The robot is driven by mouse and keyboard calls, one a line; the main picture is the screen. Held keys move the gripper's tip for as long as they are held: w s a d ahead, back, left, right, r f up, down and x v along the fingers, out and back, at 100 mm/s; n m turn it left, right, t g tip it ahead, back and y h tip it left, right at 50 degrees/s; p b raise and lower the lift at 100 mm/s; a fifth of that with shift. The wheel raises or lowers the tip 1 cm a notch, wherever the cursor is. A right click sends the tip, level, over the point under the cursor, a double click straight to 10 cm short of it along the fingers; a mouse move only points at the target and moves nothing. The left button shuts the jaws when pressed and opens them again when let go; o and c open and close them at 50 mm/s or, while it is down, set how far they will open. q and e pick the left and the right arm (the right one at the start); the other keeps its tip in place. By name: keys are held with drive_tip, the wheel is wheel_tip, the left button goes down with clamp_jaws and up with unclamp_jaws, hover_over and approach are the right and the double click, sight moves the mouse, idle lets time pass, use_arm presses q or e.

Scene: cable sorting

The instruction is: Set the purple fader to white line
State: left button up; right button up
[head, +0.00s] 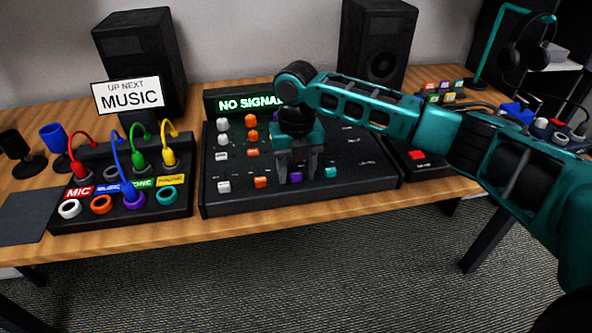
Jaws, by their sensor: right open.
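The purple fader (295,177) is a small purple cap near the front edge of the black mixer (222,198). My right gripper (297,177) points down over the mixer. Its two dark fingers are open, with the purple cap showing between their tips. I cannot tell whether either finger touches the cap. The white line is not clearly visible; my gripper and arm cover the part of the panel behind the purple cap. My left gripper is not in view.
White and orange caps (260,182) lie left of my gripper, and a teal cap (331,172) lies close to its right. A lit display (240,103) stands behind. A cable box (120,219) with coloured plugs is at the left. Speakers (140,60) stand at the back.

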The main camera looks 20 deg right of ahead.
clamp_jaws()
idle(0.5)
